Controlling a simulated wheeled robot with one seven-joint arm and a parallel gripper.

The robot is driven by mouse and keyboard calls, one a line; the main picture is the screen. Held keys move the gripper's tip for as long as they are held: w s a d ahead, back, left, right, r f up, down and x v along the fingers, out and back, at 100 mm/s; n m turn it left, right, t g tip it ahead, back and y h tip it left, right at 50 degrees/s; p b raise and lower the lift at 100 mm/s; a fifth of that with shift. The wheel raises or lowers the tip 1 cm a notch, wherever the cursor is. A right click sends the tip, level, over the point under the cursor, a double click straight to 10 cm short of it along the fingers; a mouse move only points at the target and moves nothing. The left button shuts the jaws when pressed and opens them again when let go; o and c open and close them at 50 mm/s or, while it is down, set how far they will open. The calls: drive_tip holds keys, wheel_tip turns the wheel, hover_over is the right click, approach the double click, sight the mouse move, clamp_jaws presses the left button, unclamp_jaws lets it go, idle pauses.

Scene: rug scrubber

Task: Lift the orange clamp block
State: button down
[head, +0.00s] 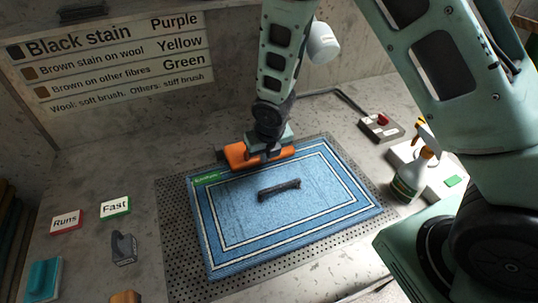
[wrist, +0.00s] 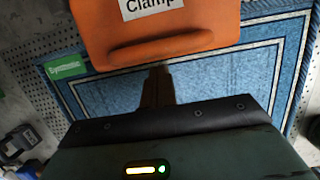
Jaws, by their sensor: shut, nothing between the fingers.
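The orange clamp block (head: 240,156) lies across the far edge of the blue rug (head: 330,207). In the wrist view the clamp block (wrist: 190,22) fills the top, with a white "Clamp" label and a raised ridge along its near side. My gripper (head: 268,153) is down at the block, hiding part of it in the head view. In the wrist view my gripper's fingers (wrist: 158,78) are together and empty, their tips just below the ridge. I cannot tell whether they touch it.
A dark bar-shaped thing (head: 279,190) lies on the rug. The rug rests on a perforated grey plate (head: 178,230). A spray bottle (head: 411,178) and a switch box (head: 381,127) stand right. "Runs" (head: 67,222) and "Fast" (head: 116,207) blocks and a grey tool (head: 124,248) are left.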

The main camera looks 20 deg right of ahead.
drive_tip(key=shift+w+r, duration=0.3)
drive_tip(key=shift+w, duration=0.25)
drive_tip(key=shift+r+p, duration=0.15)
drive_tip(key=shift+p, duration=0.25)
drive_tip(key=shift+r+p, duration=0.15)
drive_tip(key=shift+p, duration=0.2)
drive_tip(key=shift+w+g+p, duration=0.15)
drive_tip(key=shift+g+p, duration=0.15)
drive_tip(key=shift+p, duration=0.05)
